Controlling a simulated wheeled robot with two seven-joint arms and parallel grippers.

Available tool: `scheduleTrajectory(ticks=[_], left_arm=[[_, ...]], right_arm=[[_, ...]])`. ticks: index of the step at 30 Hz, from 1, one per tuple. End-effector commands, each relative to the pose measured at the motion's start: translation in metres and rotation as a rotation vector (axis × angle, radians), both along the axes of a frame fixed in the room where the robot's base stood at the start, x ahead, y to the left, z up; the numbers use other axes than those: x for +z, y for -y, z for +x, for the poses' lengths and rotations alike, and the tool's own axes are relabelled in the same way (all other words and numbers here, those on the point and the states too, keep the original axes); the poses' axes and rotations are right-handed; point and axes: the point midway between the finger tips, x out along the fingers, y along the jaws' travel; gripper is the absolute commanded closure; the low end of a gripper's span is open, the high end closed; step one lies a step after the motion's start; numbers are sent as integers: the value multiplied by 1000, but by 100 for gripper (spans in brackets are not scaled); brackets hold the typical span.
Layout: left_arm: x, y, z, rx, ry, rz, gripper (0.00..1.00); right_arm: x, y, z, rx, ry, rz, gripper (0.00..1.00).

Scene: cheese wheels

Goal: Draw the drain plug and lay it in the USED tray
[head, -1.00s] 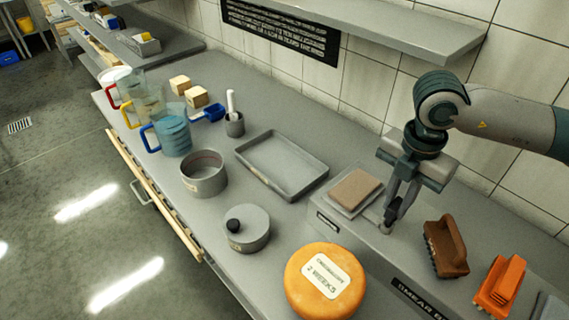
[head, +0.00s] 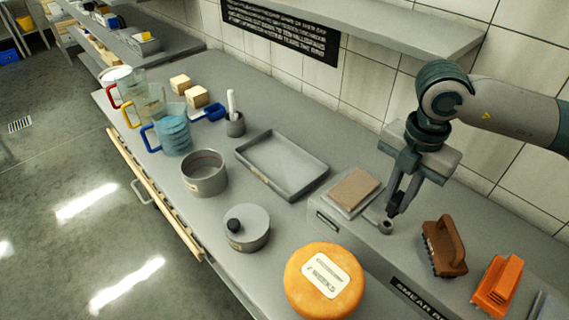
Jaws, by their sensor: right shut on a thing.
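My right gripper (head: 393,206) is shut on a small dark piece, the drain plug (head: 391,213), mostly hidden between the fingertips. It is just above a small round grey drain fitting (head: 385,227) on the raised step at the right. The plug looks clear of the fitting, by a small gap. An empty grey rectangular tray (head: 253,174), probably the USED tray, lies on the counter left of the gripper; its small front label is too small to read. My left gripper is not in view.
A tan block on a grey plate (head: 357,189) sits between tray and gripper. A brown brush (head: 444,247) and an orange brush (head: 499,285) stand at right. An orange cheese wheel (head: 323,282), a lidded pot (head: 247,228) and an open pot (head: 204,174) stand in front.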

Motion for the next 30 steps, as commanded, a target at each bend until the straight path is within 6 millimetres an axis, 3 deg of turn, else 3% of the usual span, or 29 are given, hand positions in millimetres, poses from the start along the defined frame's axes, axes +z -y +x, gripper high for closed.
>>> scheduleTrajectory(ticks=[8,21,30], left_arm=[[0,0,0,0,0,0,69],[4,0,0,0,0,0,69],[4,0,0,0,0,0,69]], right_arm=[[1,0,0,0,1,1,100],[26,0,0,1,1,1,100],[30,0,0,0,0,0,100]])
